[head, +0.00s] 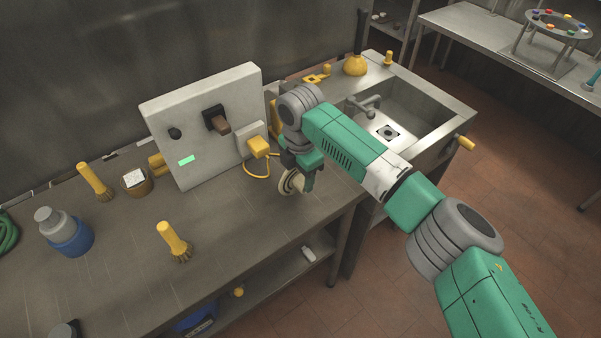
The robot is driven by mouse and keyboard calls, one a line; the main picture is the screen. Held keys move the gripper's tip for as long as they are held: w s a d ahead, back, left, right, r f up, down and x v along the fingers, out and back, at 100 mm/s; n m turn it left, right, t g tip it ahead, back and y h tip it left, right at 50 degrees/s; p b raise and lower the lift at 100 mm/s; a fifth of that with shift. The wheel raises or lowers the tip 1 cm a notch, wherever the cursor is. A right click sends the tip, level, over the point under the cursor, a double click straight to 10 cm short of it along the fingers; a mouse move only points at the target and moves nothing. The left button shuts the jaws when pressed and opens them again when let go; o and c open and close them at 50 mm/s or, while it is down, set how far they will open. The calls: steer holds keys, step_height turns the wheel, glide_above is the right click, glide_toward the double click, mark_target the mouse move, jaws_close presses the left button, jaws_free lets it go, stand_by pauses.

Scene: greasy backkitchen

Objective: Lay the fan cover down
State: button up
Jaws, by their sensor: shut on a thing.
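My gripper (303,180) is low over the counter, right of the upright grey panel, and shut on a small round cream-coloured piece (290,182). This piece looks like the fan cover; it is seen nearly edge-on and partly hidden by the gripper. I cannot tell whether its lower edge touches the counter. The fingertips are too small to make out clearly.
The grey panel (205,120) stands on the steel counter (225,225), with a yellow plug and cord (258,148) beside my gripper. Brushes (172,240) and a blue-grey jar (66,232) stand left. A sink (405,112) lies right. The counter's front middle is clear.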

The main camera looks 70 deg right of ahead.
mark_target(300, 176)
steer(key=o, duration=1.1)
steer(key=shift+f, duration=0.1)
steer(key=shift+f+b, duration=0.2)
steer(key=shift+b, duration=0.35)
steer(key=shift+r, duration=0.35)
step_height(300, 176, up, 8)
steer(key=p, duration=0.2)
steer(key=shift+a+f+p, duration=0.1)
steer(key=shift+f+p, duration=0.15)
steer(key=shift+p, duration=0.05)
